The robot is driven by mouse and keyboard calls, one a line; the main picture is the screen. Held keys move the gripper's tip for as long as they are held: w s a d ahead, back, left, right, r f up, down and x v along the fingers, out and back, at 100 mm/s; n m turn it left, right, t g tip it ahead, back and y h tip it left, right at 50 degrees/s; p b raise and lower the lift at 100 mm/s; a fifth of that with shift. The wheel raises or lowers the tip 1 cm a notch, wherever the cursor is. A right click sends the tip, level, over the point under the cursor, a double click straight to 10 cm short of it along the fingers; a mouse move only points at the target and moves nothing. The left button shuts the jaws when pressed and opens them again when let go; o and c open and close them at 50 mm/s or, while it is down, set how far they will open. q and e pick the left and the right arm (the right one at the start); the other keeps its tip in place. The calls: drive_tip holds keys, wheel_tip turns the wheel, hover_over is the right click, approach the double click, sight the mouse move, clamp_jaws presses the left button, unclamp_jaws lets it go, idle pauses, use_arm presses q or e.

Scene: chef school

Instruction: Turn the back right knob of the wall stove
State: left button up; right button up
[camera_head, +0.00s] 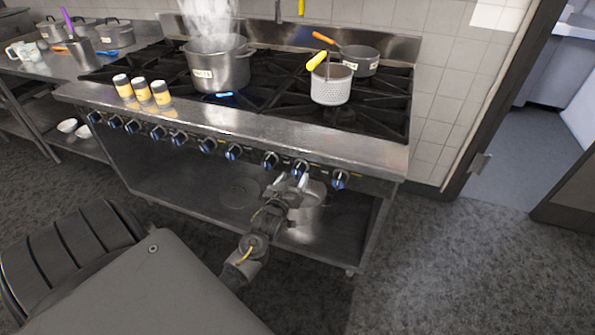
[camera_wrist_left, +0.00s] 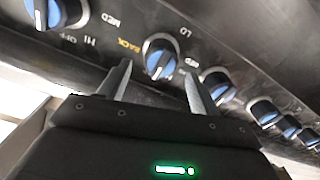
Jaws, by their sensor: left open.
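The wall stove (camera_head: 250,122) has a row of black knobs with blue faces along its front edge. My left gripper (camera_head: 291,181) is open and empty at the second knob from the right (camera_head: 300,168). In the left wrist view, that knob (camera_wrist_left: 160,57) lies between and just beyond the fingertips (camera_wrist_left: 157,75), with a yellow "BACK" label beside it. Whether the fingers touch it I cannot tell. The rightmost knob (camera_head: 340,179) is clear of the gripper; the wrist view is upside down, and a neighbouring knob (camera_wrist_left: 55,12) shows at its left. My right gripper is not in view.
A metal pot (camera_head: 308,213) sits on the lower shelf behind my arm. Floor at right is clear.

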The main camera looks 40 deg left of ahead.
sight(296, 174)
use_arm(q)
drive_tip(key=shift+x, duration=2.1)
drive_tip(key=c, duration=1)
